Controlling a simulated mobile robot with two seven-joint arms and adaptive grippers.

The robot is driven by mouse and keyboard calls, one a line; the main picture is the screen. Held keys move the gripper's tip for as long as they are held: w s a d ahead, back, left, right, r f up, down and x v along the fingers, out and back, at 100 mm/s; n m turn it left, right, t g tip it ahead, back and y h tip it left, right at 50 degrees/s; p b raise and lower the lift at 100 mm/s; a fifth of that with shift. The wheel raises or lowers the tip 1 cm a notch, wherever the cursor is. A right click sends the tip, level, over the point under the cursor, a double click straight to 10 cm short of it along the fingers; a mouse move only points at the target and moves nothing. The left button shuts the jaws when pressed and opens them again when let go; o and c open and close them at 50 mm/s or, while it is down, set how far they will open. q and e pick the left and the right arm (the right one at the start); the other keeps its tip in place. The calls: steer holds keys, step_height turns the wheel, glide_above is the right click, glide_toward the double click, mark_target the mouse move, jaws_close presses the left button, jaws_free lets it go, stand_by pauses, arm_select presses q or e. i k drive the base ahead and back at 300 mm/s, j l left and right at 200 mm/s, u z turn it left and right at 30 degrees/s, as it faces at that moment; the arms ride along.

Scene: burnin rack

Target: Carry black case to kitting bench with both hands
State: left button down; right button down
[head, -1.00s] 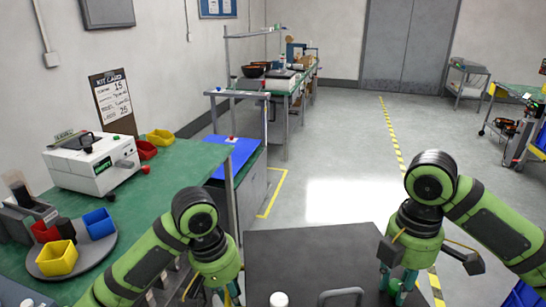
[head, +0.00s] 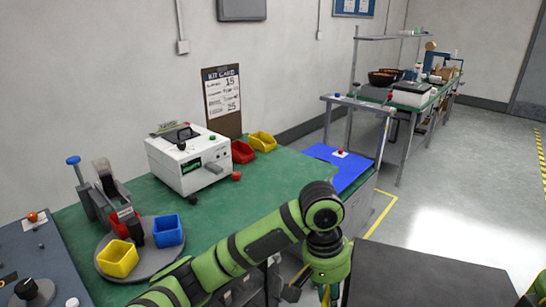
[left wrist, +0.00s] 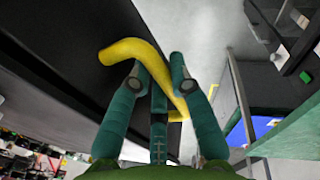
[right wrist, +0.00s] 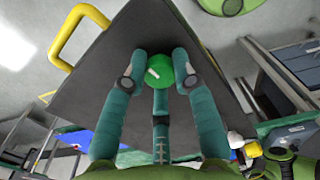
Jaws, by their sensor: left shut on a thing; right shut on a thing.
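The black case (head: 425,272) shows its dark flat top at the bottom right of the head view, in front of me. My left gripper (left wrist: 160,72) is shut on the case's yellow handle (left wrist: 135,55); the dark case side fills the left of that view. In the head view, my left gripper's fingers are mostly cut off by the bottom edge. My right gripper (right wrist: 158,65) is shut against the case (right wrist: 125,50); its exact hold is unclear, with a green disc between the fingers. The green-topped bench (head: 285,185), with a kit card above it, stands on the left.
On the bench are a white tester (head: 185,160), red and yellow bins, a grey turntable (head: 140,270) with bins, and a blue mat (head: 340,167) at its far end. A second bench (head: 400,105) stands behind. Open floor (head: 470,190) lies to the right.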

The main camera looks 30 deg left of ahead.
mark_target(297, 171)
steer(key=i, duration=3.1)
steer(key=i+u, duration=0.35)
steer(key=u, duration=2.85)
